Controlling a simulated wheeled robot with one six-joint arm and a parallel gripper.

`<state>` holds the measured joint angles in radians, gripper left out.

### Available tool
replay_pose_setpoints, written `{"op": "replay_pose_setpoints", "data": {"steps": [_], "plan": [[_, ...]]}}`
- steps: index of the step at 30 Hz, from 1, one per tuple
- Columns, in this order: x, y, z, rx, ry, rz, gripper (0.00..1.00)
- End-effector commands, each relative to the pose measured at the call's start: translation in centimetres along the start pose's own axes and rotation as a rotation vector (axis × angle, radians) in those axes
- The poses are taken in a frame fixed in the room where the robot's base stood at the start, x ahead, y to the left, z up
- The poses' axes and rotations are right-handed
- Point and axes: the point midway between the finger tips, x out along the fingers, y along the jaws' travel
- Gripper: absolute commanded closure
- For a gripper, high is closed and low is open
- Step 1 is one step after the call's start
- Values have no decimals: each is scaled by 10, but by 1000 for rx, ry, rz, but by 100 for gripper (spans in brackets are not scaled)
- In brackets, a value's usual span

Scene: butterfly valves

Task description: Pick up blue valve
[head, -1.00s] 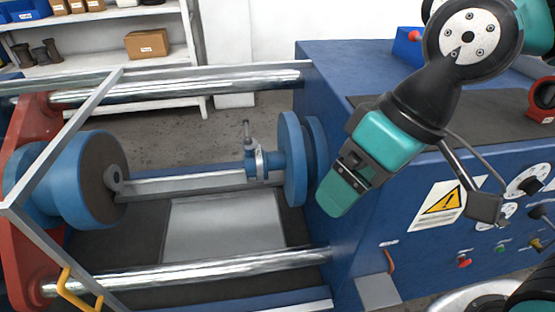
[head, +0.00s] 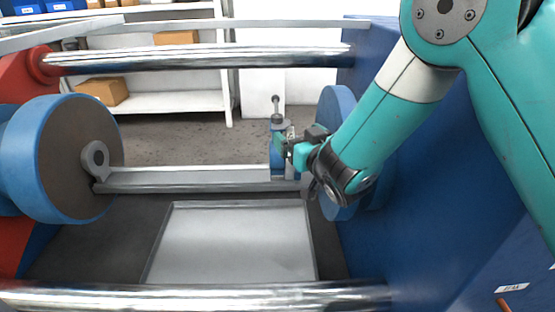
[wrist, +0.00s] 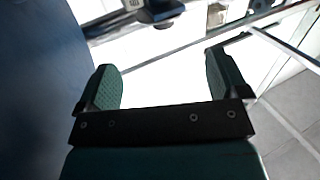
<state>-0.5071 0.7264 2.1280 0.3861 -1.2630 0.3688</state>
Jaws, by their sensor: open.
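The blue valve (head: 277,152) stands upright at the right end of the grey rail, with its metal stem (head: 275,104) pointing up. My gripper (head: 289,146) reaches in from the right, close beside the valve's upper part. The head view does not settle whether they touch. In the wrist view my gripper (wrist: 163,65) has its two teal fingers spread, with only a bright white surface between them. Dark and metallic parts show beyond the fingertips at the top of the wrist view; I cannot tell whether they belong to the valve.
A large blue disc (head: 334,108) stands right of the valve, partly behind my arm. A blue cylinder with a brown face (head: 70,165) is at the left. Chrome bars run behind (head: 200,58) and in front (head: 200,296). A pale tray (head: 235,245) lies below the rail.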

Motion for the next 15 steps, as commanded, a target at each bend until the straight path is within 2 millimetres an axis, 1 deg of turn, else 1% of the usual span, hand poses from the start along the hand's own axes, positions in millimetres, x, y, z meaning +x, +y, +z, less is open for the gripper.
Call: {"op": "replay_pose_setpoints", "data": {"steps": [1,2,7,9,15], "plan": [[8,-1,-7,1,3,-2,7],[13,-2,-8,1,2,-3,7],[44,-5,-5,1,1,-7,7],[53,-5,-4,1,2,-7,7],[68,-2,-3,1,1,-5,7]]}}
